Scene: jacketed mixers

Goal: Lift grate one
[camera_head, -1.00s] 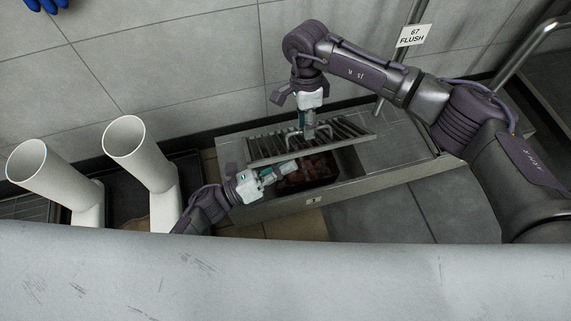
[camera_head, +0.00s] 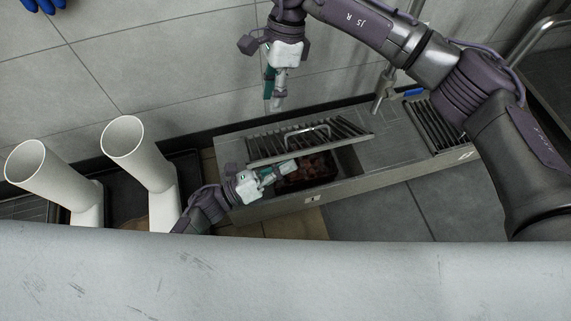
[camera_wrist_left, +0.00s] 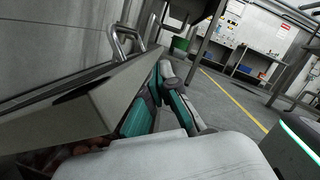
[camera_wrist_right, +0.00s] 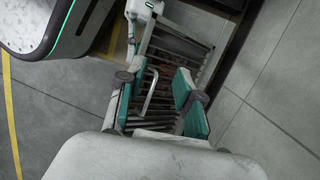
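Grate one (camera_head: 345,133), dark metal bars with a looped handle (camera_head: 308,130), sits tilted above the floor channel's opening, which shows reddish-brown contents (camera_head: 318,168). My left gripper (camera_head: 288,167) is at the grate's near rim. In the left wrist view its teal fingers (camera_wrist_left: 160,108) are close together at the grate's rim (camera_wrist_left: 100,100) and look shut on it; the contact is partly hidden. My right gripper (camera_head: 272,98) is above and behind the grate, clear of the handle. In the right wrist view its fingers (camera_wrist_right: 160,100) are apart and empty, with the handle beyond them.
A second slatted grate (camera_head: 435,125) lies at the channel's right part, with a blue item (camera_head: 413,92) behind it. Two white pipes (camera_head: 140,155) stand at the left. The tiled wall is close behind the channel.

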